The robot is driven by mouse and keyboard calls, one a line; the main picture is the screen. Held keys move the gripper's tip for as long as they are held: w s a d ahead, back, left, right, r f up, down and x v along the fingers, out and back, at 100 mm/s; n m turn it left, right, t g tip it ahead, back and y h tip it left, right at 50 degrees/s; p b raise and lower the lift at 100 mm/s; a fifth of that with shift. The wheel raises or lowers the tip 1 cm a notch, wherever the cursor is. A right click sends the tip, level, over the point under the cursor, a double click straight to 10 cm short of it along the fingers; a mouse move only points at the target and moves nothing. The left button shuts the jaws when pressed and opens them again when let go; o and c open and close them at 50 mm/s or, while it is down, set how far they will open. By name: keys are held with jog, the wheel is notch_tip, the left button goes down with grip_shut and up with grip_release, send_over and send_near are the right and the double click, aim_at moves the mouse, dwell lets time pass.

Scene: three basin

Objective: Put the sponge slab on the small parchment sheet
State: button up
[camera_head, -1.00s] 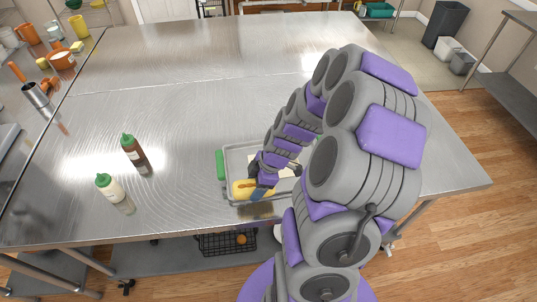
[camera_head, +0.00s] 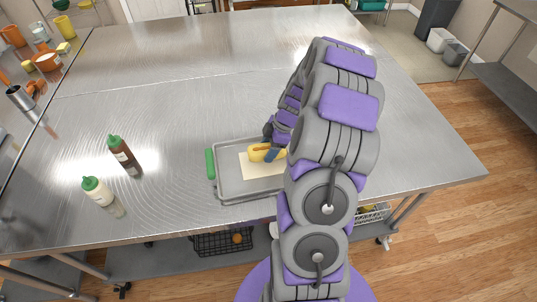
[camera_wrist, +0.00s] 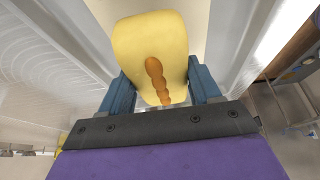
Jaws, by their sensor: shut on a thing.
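The sponge slab (camera_head: 261,152) is yellow with an orange-brown streak along its top. It also fills the upper middle of the wrist view (camera_wrist: 135,38). My gripper (camera_wrist: 160,88) is shut on it, a blue finger at each side. In the head view my gripper (camera_head: 270,153) holds the slab over the cream parchment sheet (camera_head: 256,172), which lies in a grey metal tray (camera_head: 229,184). My arm covers the right part of the sheet and tray. I cannot tell whether the slab touches the sheet.
The steel table (camera_head: 190,90) is largely clear behind the tray.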

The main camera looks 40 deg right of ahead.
jog(key=x, duration=0.3)
jog(key=shift+s+a+f+b, duration=0.1)
jog(key=shift+s+f+b, duration=0.15)
jog(key=shift+b, duration=0.15)
jog(key=shift+a, duration=0.1)
jog(key=shift+r, duration=0.1)
jog(key=o, duration=0.6)
jog(key=shift+d, duration=0.2)
jog(key=o, duration=0.4)
jog(key=shift+d, duration=0.3)
jog(key=shift+c, duration=0.2)
jog(key=shift+o, duration=0.7)
jog(key=shift+a, duration=0.25)
